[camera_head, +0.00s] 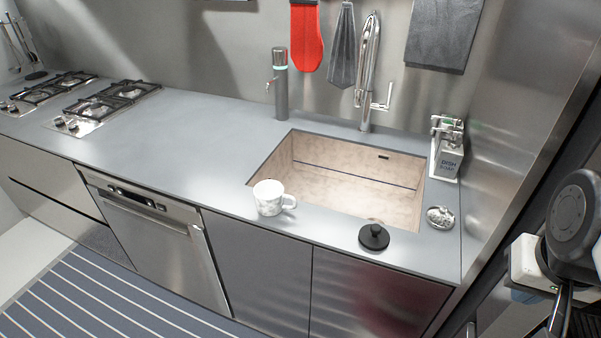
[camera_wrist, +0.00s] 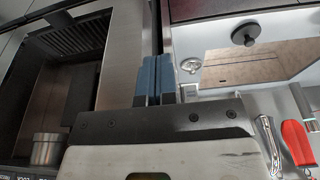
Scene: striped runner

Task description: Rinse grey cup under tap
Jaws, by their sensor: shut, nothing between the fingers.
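The cup (camera_head: 268,200) is a pale grey-white marbled mug. It stands upright on the counter at the sink's front left corner, its handle to the right. The chrome tap (camera_head: 369,72) rises behind the sink (camera_head: 345,178), which has a beige basin. The sink also shows at the upper right of the wrist view (camera_wrist: 275,62). My gripper (camera_wrist: 154,62) has its two blue-padded fingers together with nothing between them. It is well to the right of the cup, which is not in the wrist view. Part of my arm shows at the right edge of the head view.
A black knobbed lid (camera_head: 374,237) and a small round dish (camera_head: 440,217) lie near the sink's front right. A dish soap holder (camera_head: 447,148) stands right of the sink, a grey dispenser (camera_head: 280,85) behind left. The left counter (camera_head: 180,135) is clear up to the hobs.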

